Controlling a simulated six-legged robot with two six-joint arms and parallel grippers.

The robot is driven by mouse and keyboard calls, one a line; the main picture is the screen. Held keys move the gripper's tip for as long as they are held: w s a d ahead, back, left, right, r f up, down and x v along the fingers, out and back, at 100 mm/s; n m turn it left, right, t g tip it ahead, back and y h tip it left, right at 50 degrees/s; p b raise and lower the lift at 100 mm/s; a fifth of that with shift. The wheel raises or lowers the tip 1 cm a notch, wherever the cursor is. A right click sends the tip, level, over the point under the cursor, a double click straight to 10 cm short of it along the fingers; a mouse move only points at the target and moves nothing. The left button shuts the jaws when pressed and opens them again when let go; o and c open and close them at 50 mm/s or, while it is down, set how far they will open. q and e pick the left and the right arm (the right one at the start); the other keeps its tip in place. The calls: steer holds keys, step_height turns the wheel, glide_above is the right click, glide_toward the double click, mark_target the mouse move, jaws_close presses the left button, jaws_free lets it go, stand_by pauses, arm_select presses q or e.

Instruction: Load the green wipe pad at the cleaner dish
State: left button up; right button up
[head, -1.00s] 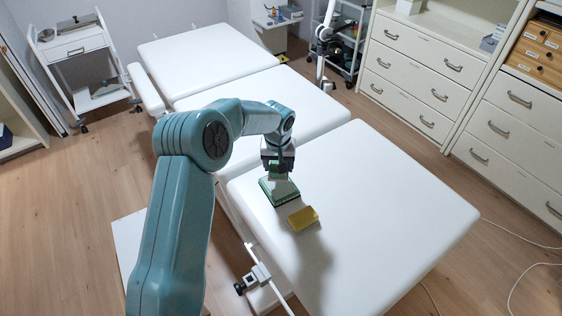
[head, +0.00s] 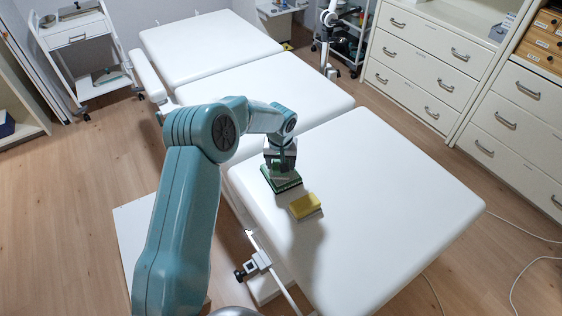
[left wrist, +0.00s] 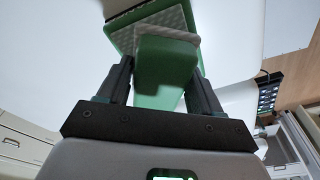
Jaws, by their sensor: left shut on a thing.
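My left gripper (head: 281,163) is shut on the green wipe pad (left wrist: 166,68). Its green block sits between the two fingers in the left wrist view. Just beyond the block is a pale textured surface (left wrist: 175,18) framed by the green, square cleaner dish (left wrist: 125,38). In the head view the dish (head: 289,186) lies on the near couch section, directly under the gripper. The pad is at or just above the dish; I cannot tell whether they touch. The gripper partly hides both. My right gripper is not in view.
A yellow sponge (head: 305,205) on a pale base lies on the white couch (head: 380,190), close in front of the dish. The couch top to the right is clear. A clamp (head: 254,266) sits at the couch's near left side. Drawer cabinets (head: 425,60) stand behind right.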

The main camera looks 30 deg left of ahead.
arm_select(q)
steer(key=shift+f+b, duration=0.55)
stand_by(0.6)
steer(key=shift+s+d+f+b, duration=0.1)
steer(key=shift+f+b, duration=0.15)
steer(key=shift+b, duration=0.45)
stand_by(2.5)
steer(key=shift+r, duration=0.15)
steer(key=shift+r+p, duration=0.4)
steer(key=shift+r, duration=0.15)
step_height(320, 180, up, 3)
steer(key=shift+f+p, duration=0.15)
steer(key=shift+p, duration=0.4)
steer(key=shift+w+r+p, duration=0.2)
steer(key=shift+r+p, duration=0.3)
steer(key=shift+r, duration=0.6)
steer(key=shift+s+r, duration=0.1)
steer(key=shift+r, duration=0.5)
steer(key=shift+f, duration=0.1)
